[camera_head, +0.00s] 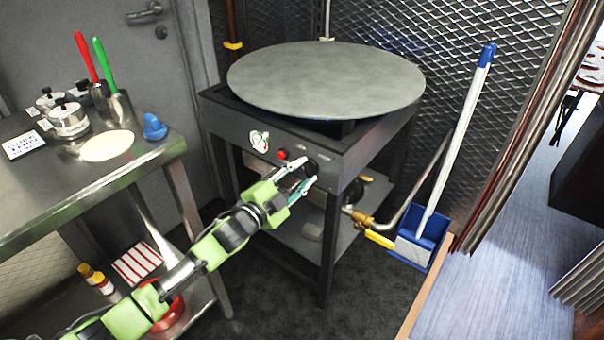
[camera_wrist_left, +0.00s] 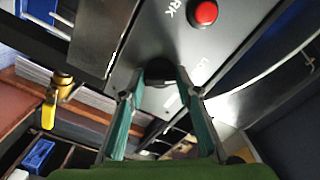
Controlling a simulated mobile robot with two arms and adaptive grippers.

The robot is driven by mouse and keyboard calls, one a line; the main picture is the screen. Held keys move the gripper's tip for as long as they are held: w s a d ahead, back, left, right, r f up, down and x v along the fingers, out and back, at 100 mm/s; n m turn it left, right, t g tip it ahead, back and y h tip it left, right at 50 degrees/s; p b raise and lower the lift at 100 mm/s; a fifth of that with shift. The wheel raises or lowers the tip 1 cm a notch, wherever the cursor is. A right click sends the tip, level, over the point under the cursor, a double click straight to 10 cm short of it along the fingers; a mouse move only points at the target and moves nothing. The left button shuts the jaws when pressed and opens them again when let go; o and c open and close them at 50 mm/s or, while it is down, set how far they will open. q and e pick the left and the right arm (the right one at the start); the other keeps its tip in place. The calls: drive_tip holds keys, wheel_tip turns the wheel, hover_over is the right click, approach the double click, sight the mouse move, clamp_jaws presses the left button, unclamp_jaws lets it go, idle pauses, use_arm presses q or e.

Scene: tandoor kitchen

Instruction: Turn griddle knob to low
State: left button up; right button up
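The griddle is a round grey plate (camera_head: 325,78) on a dark metal stand. Its front panel (camera_head: 225,118) bears a red button (camera_head: 282,154), which also shows in the wrist view (camera_wrist_left: 204,13). The black knob (camera_head: 311,166) sits right of the button. My left gripper (camera_head: 303,181) is at the panel with its fingers apart, one on each side of the knob. In the wrist view the dark knob (camera_wrist_left: 160,76) lies between the teal fingertips; whether they touch it is unclear. The knob's pointer is hidden. My right gripper is not in view.
A steel table (camera_head: 60,178) with pots, a blue item (camera_head: 154,127) and red and green handled tools stands at left. A brass valve (camera_head: 362,218) and pipe are right of the stand. A blue dustpan (camera_head: 418,245) with a long handle leans by the mesh wall.

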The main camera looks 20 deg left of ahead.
use_arm(q)
drive_tip(key=o, duration=0.4)
drive_tip(key=shift+c, duration=0.2)
drive_tip(key=v, duration=1.2)
